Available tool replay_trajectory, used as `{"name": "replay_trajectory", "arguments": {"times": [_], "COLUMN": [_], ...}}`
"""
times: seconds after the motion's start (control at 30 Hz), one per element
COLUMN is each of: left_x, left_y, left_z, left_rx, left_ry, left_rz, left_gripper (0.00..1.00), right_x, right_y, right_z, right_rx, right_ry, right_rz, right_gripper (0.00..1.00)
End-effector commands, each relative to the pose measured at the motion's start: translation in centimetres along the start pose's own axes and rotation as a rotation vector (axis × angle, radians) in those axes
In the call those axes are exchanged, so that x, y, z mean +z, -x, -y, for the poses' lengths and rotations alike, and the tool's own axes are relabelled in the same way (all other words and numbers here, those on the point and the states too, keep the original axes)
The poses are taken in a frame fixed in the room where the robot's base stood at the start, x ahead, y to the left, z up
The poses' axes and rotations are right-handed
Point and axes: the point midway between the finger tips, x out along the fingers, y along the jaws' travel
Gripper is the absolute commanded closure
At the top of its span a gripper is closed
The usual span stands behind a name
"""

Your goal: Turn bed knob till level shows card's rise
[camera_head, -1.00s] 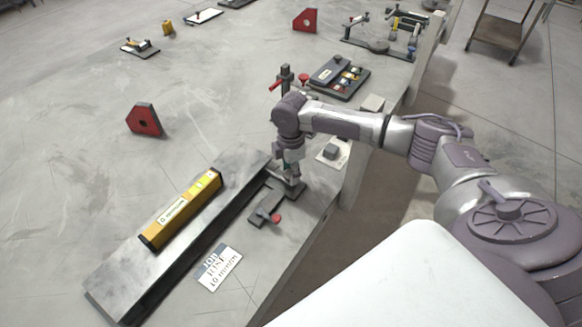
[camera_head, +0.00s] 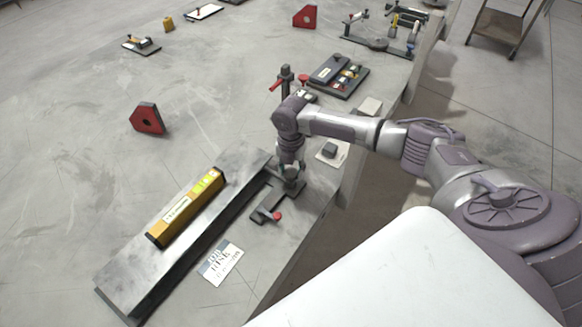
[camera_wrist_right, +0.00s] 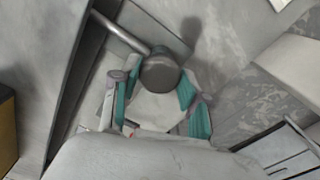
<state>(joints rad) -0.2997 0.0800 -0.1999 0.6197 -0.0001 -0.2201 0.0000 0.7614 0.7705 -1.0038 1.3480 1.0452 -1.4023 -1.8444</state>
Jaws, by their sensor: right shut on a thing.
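A long grey steel bed (camera_head: 125,275) lies on the table, with a yellow level (camera_head: 187,208) resting along its top. The level's bubble is too small to read. A white card (camera_head: 220,263) with a blue-grey header lies in front of the bed; its print is blurred here. My right gripper (camera_head: 291,172) points down at the bed's far right end. In the right wrist view its teal-padded fingers (camera_wrist_right: 157,95) are closed about a dark round knob (camera_wrist_right: 160,72) at the end of a metal rod. My left gripper is out of view.
A small dark clamp with a red knob (camera_head: 276,215) sits beside the bed. A stand with a red handle (camera_head: 284,83) and a dark tray (camera_head: 340,77) stand behind my gripper. A red block (camera_head: 148,118) stands left. The table's right edge is close to my arm.

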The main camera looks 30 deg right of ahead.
Motion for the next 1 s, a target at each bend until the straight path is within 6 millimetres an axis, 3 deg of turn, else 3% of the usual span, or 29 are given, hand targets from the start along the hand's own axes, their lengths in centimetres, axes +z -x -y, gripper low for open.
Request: {"name": "replay_trajectory", "arguments": {"times": [0.4,1.0], "left_x": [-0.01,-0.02], "left_y": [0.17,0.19], "left_z": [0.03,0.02], "left_rx": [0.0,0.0], "left_ry": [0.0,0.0], "left_rz": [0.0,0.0], "left_gripper": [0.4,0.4], "right_x": [-0.02,0.0], "right_y": [0.05,0.05], "right_z": [-0.08,-0.07], "right_rx": [0.002,0.002], "right_ry": [0.227,0.271], "right_rz": [0.0,0.0], "right_gripper": [0.9,0.9]}}
